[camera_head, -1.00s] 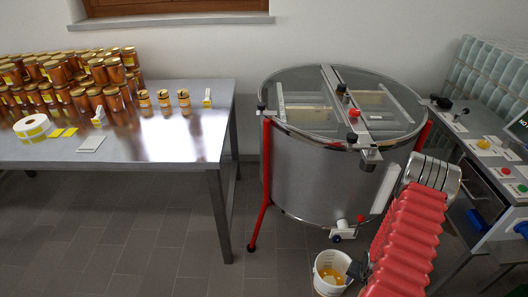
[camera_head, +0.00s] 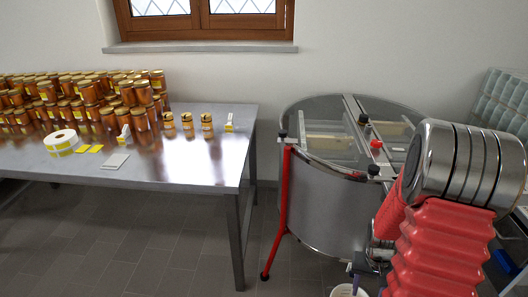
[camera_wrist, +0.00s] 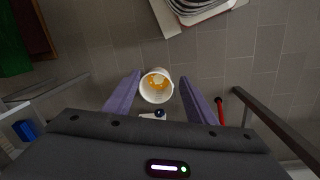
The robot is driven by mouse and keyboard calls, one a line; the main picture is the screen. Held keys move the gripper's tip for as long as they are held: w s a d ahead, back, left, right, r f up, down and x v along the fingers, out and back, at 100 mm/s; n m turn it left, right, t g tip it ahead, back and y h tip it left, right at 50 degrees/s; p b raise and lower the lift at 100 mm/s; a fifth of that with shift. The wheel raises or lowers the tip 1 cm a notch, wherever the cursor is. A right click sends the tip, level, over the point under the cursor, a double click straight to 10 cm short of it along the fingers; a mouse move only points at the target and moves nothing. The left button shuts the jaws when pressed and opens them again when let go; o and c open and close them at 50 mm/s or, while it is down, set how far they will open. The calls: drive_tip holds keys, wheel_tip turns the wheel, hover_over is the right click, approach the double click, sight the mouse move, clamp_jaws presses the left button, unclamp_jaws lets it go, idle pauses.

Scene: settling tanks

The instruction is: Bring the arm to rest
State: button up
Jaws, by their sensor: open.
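My arm (camera_head: 440,235), with red ribbed sleeve and silver rings, rises at the right of the head view in front of the steel drum. My gripper (camera_wrist: 160,77) shows in the wrist view as two purple fingers spread wide, with nothing held between them. The wrist view looks down past them at a white bucket (camera_wrist: 156,97) with orange-yellow stuff inside. The bucket appears on the floor below, framed by the fingers. In the head view only a bit of the bucket (camera_head: 343,292) shows at the bottom edge, and my gripper is mostly hidden or out of frame.
The steel drum (camera_head: 325,205) with red legs and clear lid stands behind my arm. Floor (camera_head: 130,245) in front of the table is clear.

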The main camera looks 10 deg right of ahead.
drive_tip(key=s+a+r+n+t, duration=0.2)
drive_tip(key=a+r+n+t, duration=0.1)
drive_tip(key=a+r, duration=0.9)
drive_tip(key=s+a+r+n+t, duration=0.3)
drive_tip(key=a+r, duration=1)
drive_tip(key=r, duration=0.8)
drive_tip(key=shift+s+a+n, duration=0.25)
drive_tip(key=shift+n, duration=0.05)
